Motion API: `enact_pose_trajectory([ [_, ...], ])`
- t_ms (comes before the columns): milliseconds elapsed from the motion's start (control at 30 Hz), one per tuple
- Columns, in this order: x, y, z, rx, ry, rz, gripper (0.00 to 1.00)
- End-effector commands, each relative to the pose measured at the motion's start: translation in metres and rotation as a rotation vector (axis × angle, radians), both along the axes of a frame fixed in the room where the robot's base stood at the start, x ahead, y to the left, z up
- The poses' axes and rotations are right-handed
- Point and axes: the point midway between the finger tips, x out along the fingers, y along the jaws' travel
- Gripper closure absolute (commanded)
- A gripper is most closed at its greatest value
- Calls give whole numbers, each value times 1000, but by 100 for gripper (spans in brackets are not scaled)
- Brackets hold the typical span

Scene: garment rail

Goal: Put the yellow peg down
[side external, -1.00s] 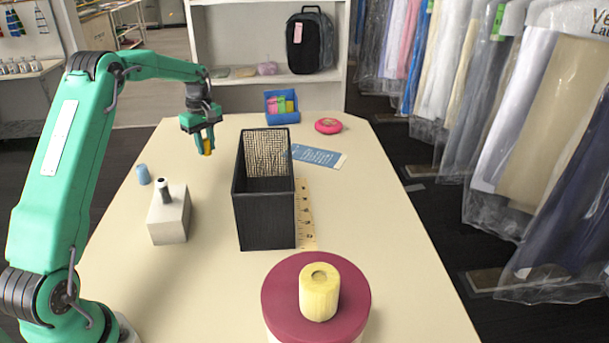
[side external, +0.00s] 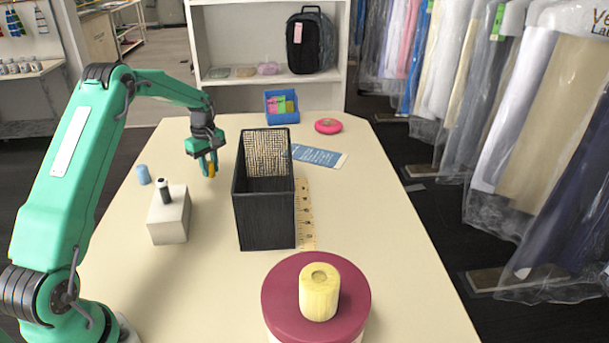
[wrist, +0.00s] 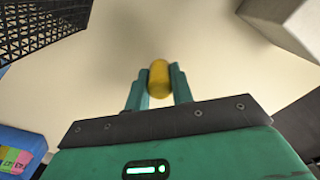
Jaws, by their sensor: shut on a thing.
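My gripper (side external: 208,166) is shut on the yellow peg (wrist: 158,79), which stands out between the two green fingers in the wrist view. In the side view the peg (side external: 210,169) shows low between the fingertips, close over the tabletop left of the black mesh basket. I cannot tell whether its lower end touches the table (side external: 395,240).
The black basket (side external: 264,222) stands to the right of my gripper. A pale block (side external: 168,222) with a dark peg (side external: 164,190) and a blue peg (side external: 143,175) are to the left. A blue box (side external: 282,118) is behind. A wooden cylinder (side external: 319,295) sits on a maroon disc (side external: 280,305).

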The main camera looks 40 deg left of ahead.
Motion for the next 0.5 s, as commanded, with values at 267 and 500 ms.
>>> enact_pose_trajectory([
  [267, 0, 0, -23, -1, 1, 0, 99],
  [500, 0, 0, -23, 0, 0, 0, 99],
])
